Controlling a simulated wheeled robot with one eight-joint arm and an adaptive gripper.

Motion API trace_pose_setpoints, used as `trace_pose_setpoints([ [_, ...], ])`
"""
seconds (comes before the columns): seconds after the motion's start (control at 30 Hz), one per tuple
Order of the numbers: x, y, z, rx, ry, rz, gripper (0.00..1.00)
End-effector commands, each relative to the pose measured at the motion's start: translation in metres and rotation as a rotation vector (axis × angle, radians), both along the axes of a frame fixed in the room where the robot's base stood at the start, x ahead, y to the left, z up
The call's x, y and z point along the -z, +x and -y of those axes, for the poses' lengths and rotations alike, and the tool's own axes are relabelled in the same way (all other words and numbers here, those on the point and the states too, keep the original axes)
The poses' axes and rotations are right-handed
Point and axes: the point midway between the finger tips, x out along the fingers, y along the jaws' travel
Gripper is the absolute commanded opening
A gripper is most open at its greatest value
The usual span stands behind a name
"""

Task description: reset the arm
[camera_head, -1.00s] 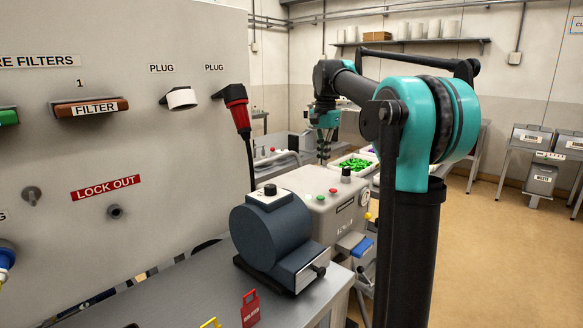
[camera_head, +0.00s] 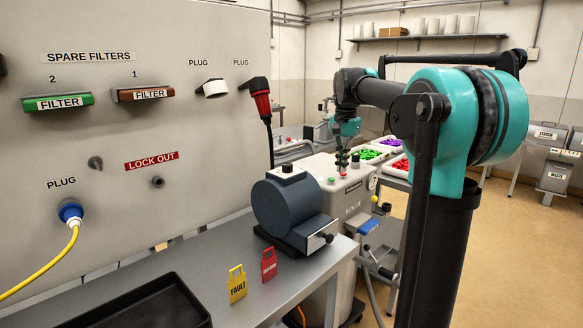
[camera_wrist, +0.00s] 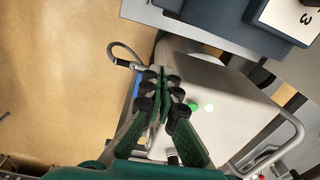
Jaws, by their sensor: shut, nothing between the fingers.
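My arm, teal and black, rises at the right of the head view and reaches away toward the back. My gripper (camera_head: 343,169) hangs at its far end, pointing down, by the top of a pale grey machine (camera_head: 326,202). In the wrist view, the gripper (camera_wrist: 165,82) has its green fingers together with nothing between them. The grey machine's top (camera_wrist: 225,105) lies beyond the fingers there. I cannot tell how high the fingertips are above it.
A dark blue drum-shaped unit (camera_head: 284,212) stands on the steel bench (camera_head: 226,268). Yellow (camera_head: 237,286) and red (camera_head: 269,266) tags and a black tray (camera_head: 150,306) are also there. A panel (camera_head: 110,125) with filters and plugs stands left. Open floor (camera_head: 510,240) lies right.

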Motion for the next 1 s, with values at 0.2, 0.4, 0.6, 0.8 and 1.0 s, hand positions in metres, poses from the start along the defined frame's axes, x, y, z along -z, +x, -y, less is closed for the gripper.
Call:
trace_pose_setpoints([
  [0.2,0.039,-0.022,0.005,-0.085,-0.003,0.040,0.00],
  [0.4,0.094,-0.059,0.012,-0.203,-0.014,0.097,0.00],
  [0.6,0.180,-0.131,0.021,-0.384,-0.047,0.182,0.00],
  [0.8,0.258,-0.212,0.027,-0.556,-0.095,0.259,0.00],
  [1.0,0.304,-0.268,0.030,-0.665,-0.135,0.306,0.00],
])
